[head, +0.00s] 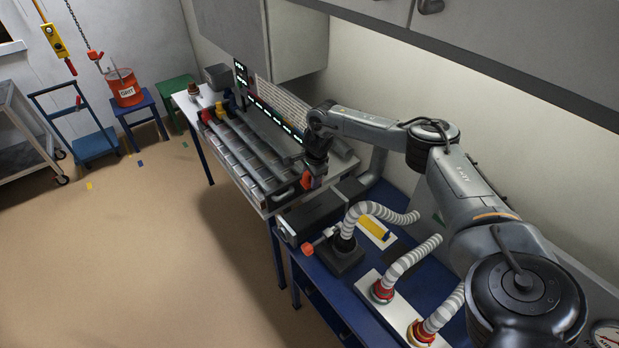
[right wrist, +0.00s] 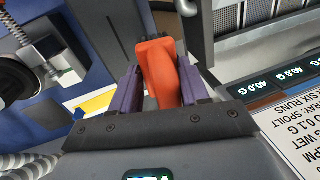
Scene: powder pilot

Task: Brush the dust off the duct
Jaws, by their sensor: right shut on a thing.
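My right gripper (head: 312,168) is shut on an orange-handled tool (head: 307,181), which looks like the brush. In the right wrist view the orange handle (right wrist: 160,75) sits between the purple fingers of the right gripper (right wrist: 158,92). The gripper is over the near right end of the machine with long grey channels. A long dark-grey box-shaped housing (head: 308,217), perhaps the duct, lies just below and in front of it, apart from the tool. Dust on it cannot be made out. My left gripper is not in view.
Ribbed hoses (head: 405,262) rise from the blue bench (head: 345,293) at the front right. The channelled machine (head: 240,160) with lit displays stands behind left. An orange grit bucket (head: 124,88) stands on a blue stool. The floor at left is mostly clear.

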